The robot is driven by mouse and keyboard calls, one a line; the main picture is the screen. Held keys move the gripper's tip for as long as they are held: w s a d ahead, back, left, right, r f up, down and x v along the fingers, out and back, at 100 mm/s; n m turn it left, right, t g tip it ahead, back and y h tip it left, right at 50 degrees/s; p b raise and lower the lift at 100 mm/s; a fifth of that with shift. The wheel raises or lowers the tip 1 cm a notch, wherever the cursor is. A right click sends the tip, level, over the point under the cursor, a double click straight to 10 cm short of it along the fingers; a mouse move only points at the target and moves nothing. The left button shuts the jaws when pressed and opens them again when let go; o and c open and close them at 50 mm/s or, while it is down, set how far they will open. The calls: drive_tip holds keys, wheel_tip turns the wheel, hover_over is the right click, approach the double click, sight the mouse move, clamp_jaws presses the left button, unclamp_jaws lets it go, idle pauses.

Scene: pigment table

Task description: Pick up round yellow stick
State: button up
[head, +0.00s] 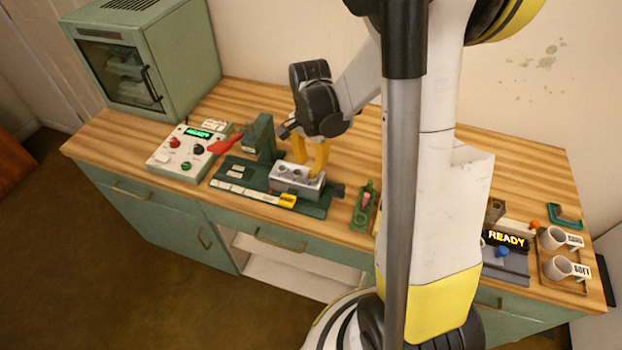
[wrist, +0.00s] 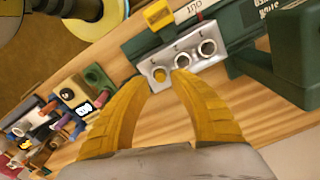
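A silver block (head: 297,181) with a row of three round holes stands on a dark green press base. In the wrist view the block (wrist: 172,55) shows a round yellow stick end (wrist: 160,75) in its left hole. The other two holes show pale rings with dark centres. My gripper (head: 309,167) has yellow fingers pointing down at the block. In the wrist view my gripper (wrist: 161,80) is open, its fingertips on either side of the yellow end, with nothing held. I cannot tell whether they touch the block. In the head view the fingers hide the stick.
A green press post (head: 262,137) with a red lever (head: 225,144) stands left of the block. A yellow piece (head: 287,200) sits on the base's front. A control box (head: 188,152) is further left. A small green holder (head: 364,206) stands right. Mugs (head: 555,238) stand far right.

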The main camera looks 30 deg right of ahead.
sight(312, 172)
drive_tip(key=f, duration=0.2)
drive_tip(key=f+b, duration=0.1)
drive_tip(key=f, duration=0.1)
drive_tip(key=shift+d+f, duration=0.2)
drive_tip(key=shift+f, duration=0.05)
clamp_jaws()
drive_tip(key=shift+r, duration=0.1)
